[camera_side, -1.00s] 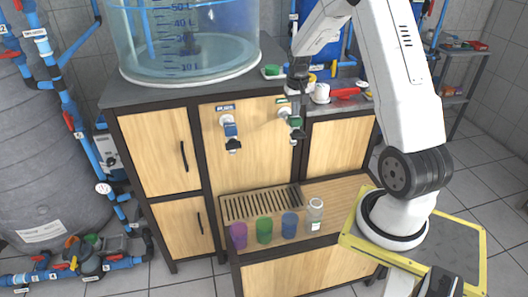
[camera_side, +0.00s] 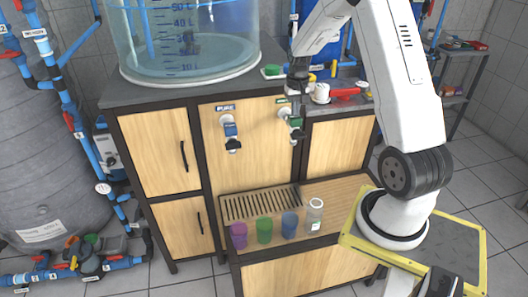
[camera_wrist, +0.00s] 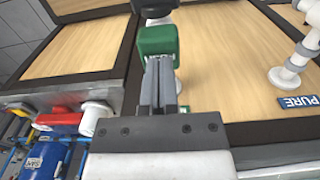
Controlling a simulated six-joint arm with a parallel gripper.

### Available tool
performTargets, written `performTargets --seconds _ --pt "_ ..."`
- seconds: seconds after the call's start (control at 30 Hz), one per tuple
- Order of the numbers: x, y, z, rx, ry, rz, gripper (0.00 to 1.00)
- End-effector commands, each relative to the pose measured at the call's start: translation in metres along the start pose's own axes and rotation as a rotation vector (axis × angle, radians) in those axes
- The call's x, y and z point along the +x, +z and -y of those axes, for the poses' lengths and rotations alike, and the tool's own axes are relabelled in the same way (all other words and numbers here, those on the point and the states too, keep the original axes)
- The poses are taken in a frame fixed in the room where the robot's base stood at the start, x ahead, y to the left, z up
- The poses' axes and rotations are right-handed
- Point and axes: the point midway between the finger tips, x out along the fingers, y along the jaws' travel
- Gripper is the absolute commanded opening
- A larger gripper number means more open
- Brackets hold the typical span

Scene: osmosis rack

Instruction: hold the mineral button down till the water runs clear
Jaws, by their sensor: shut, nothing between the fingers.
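The mineral tap has a green block (camera_side: 296,123) as its button, on the right of the wooden front panel, with a black handle below it. My gripper (camera_side: 297,108) points down over this tap from above, fingers shut and empty. In the wrist view, the shut fingertips (camera_wrist: 160,62) meet the edge of the green block (camera_wrist: 158,41) in the picture. I cannot tell whether they touch or press it. No water stream can be made out below the tap.
The blue PURE tap (camera_side: 230,129) stands to the left. Below are a slatted drip tray (camera_side: 262,203), purple (camera_side: 239,234), green (camera_side: 264,230) and blue (camera_side: 290,224) cups and a clear bottle (camera_side: 315,214). A large water tank (camera_side: 190,45) stands on the counter.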

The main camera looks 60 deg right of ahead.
Motion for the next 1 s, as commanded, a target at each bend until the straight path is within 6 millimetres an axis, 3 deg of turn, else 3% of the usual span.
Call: performTargets --seconds 1.0 --pt "0.014 0.0 0.0 0.0 0.0 0.001 0.0"
